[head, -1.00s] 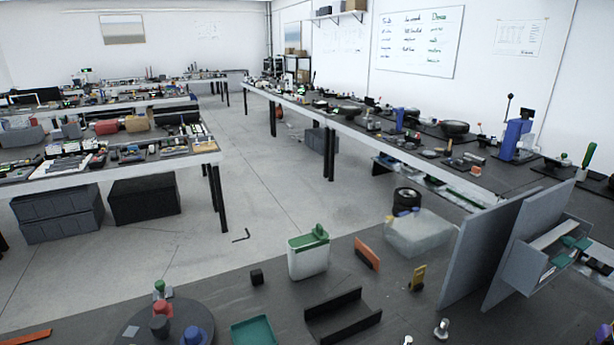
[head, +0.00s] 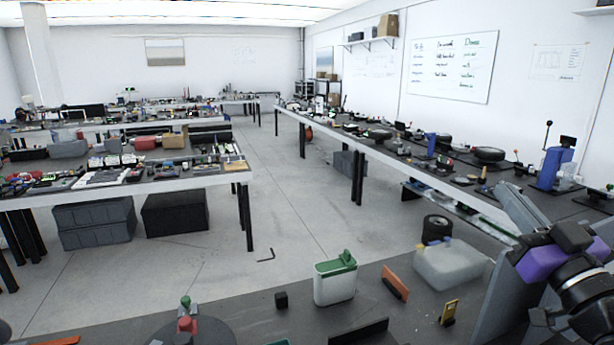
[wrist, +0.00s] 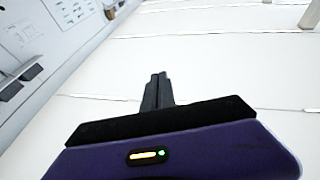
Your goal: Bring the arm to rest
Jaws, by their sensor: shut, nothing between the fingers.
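My gripper (wrist: 158,78) shows in the wrist view with its two dark fingers together and nothing between them. Behind the fingers in that view are the white ceiling and part of a wall. In the head view my arm stands at the right edge, with a purple band and black joints, raised over the right end of the near bench (head: 225,322).
On the near bench stand a white bin with a green lid (head: 335,279), a clear box (head: 449,266), an orange block (head: 395,283), a yellow piece (head: 449,312) and a small black cube (head: 281,300). Long benches line the right wall and left side. Open floor (head: 290,210) lies between.

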